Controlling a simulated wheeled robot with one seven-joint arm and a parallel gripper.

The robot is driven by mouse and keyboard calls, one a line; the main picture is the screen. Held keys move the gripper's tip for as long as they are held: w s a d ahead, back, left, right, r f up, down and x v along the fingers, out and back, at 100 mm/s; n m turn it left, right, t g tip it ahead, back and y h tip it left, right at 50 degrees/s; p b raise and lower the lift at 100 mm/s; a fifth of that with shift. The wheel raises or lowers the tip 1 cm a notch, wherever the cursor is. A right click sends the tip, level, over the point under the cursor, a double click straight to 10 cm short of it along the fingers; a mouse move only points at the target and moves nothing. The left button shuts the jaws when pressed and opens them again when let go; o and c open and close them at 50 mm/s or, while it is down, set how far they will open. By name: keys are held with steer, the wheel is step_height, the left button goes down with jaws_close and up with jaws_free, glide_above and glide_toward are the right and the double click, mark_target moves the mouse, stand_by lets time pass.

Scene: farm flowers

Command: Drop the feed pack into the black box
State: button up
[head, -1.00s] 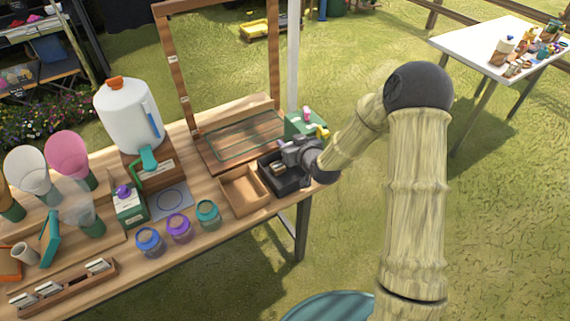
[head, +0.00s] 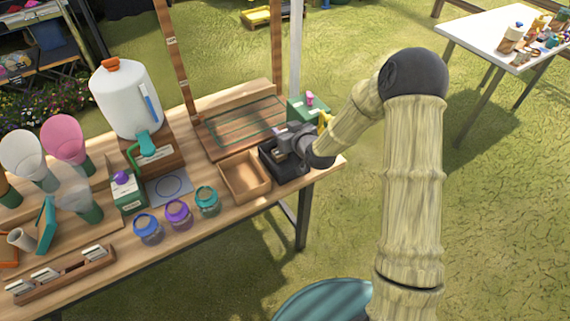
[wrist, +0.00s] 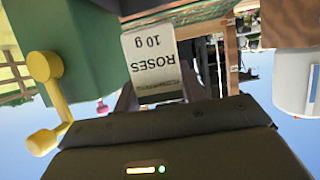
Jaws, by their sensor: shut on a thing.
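The feed pack (wrist: 152,54) is a small pale packet reading "ROSES 10 g", upside down in the wrist view. My gripper (wrist: 155,95) is shut on it, with a dark finger at each side. In the head view my gripper (head: 278,152) is at the black box (head: 290,178), over its far part. The black box is a small open box near the table's right end. My gripper hides part of its inside. I cannot tell how far the pack is above its floor.
An open wooden box (head: 243,177) stands directly left of the black box. A green box (head: 307,106) with a yellow handle (wrist: 52,97) is behind my gripper. A wooden frame (head: 168,45) stands at the back. Jars, including a teal one (head: 207,200), line the front.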

steer(key=shift+d+f+b, duration=0.2)
steer(key=shift+f, duration=0.3)
steer(key=shift+d+f+b, duration=0.15)
steer(key=shift+f, duration=0.3)
steer(key=o, duration=1)
steer(key=shift+a, duration=0.1)
steer(key=b+v, duration=0.4)
steer(key=v, duration=1.1)
steer(key=shift+f, duration=0.1)
